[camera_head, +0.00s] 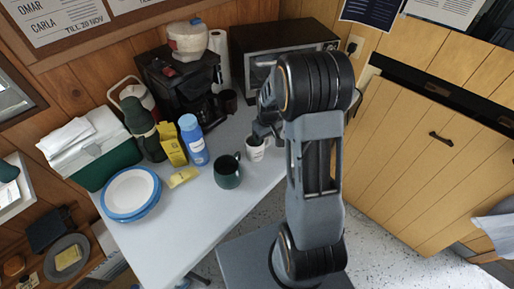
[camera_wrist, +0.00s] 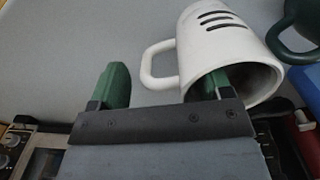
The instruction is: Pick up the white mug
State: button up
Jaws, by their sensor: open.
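The white mug (camera_head: 257,151) stands on the table, partly hidden by my arm. In the wrist view the white mug (camera_wrist: 208,45) shows dark stripes on its side, and its handle points left. My gripper (camera_wrist: 164,78) is open, with green fingertips. The right fingertip overlaps the mug's mouth and appears to be inside the rim. The left fingertip is outside, left of the handle, with a gap. The mug's wall and handle lie between the fingers. In the head view my gripper (camera_head: 264,131) is just above the mug.
A dark green mug (camera_head: 227,172) stands close by at left. A blue bottle (camera_head: 193,140), yellow bag (camera_head: 171,145) and blue-rimmed plates (camera_head: 131,192) are further left. A coffee maker (camera_head: 182,83) and microwave (camera_head: 283,45) stand behind. The table's front (camera_head: 183,237) is clear.

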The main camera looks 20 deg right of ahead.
jog(key=shift+c, duration=0.5)
jog(key=c, duration=1.1)
jog(key=shift+r, duration=0.15)
